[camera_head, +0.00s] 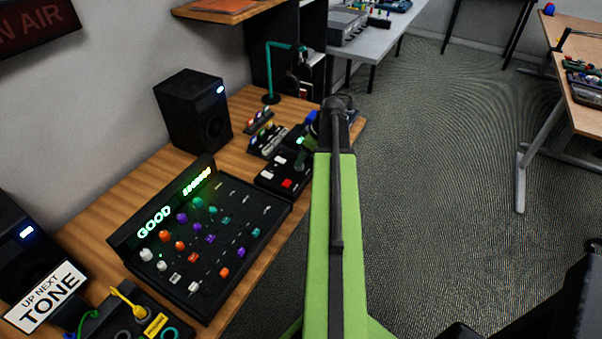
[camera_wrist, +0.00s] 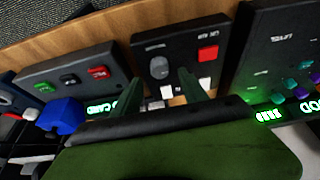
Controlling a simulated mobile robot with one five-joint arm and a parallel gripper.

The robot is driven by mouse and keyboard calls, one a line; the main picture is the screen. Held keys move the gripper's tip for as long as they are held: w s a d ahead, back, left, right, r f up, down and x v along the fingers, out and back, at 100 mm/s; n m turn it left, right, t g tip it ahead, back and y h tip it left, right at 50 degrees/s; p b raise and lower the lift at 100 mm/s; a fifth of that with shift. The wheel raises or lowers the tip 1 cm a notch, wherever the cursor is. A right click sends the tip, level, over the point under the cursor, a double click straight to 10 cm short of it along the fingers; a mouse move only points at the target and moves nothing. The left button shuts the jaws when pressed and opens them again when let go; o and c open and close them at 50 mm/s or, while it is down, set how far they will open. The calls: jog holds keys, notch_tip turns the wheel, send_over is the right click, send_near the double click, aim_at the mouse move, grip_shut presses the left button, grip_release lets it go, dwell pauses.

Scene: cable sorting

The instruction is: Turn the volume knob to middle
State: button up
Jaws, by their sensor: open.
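The dial and knob lie just beyond the fingertips. In the head view the same box (camera_head: 268,177) stands left of my arm, its right part hidden by it.
A red button (camera_wrist: 208,53) and white buttons share the box. A mixer (camera_head: 211,240) with colored knobs and a lit GOOD sign stands close on one side. A box with green and red buttons (camera_wrist: 72,80) stands on the other. A speaker (camera_head: 193,110) stands behind.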

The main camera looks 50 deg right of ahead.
jog(key=b+x, duration=0.2)
jog(key=x, duration=0.2)
jog(key=shift+c, duration=0.3)
grip_shut()
